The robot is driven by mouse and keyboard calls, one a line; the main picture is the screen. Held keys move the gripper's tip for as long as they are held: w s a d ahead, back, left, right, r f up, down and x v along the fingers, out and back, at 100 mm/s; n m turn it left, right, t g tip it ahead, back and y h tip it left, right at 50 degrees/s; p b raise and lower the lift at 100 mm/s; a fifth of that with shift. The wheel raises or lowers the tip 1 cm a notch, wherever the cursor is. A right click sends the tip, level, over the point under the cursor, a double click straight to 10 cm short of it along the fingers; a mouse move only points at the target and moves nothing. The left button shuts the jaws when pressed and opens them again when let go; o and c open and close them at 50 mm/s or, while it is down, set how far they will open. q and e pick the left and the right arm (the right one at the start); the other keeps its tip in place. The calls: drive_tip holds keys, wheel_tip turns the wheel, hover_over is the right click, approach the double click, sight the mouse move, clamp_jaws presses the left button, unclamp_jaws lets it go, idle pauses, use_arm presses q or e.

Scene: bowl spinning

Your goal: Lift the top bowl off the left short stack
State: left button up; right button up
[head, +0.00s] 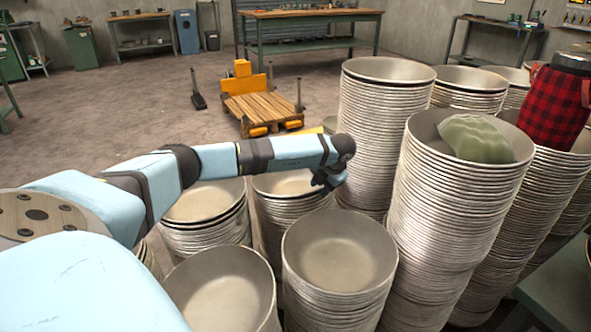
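Several short stacks of grey metal bowls stand in front of me. The front left short stack (222,290) shows its empty top bowl, partly cut off by the lower edge. Another short stack (340,255) stands to its right. Two more, a back left stack (207,202) and a back middle stack (285,184), are partly behind my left arm. I cannot tell which one the task calls the left short stack. My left gripper (328,180) hangs near the right rim of the back middle stack, apart from the front left one. Its fingers are small and dark, and their opening is unclear. My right gripper is out of view.
Tall bowl stacks (385,125) rise right of my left gripper. A green cloth-like item (473,138) lies in one top bowl (425,125). A red plaid jug (553,105) stands farther right. A yellow pallet truck (257,100) and workbenches (310,14) stand behind on open floor.

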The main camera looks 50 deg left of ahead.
use_arm(q)
clamp_jaws()
drive_tip(key=shift+r, duration=0.1)
idle(1.2)
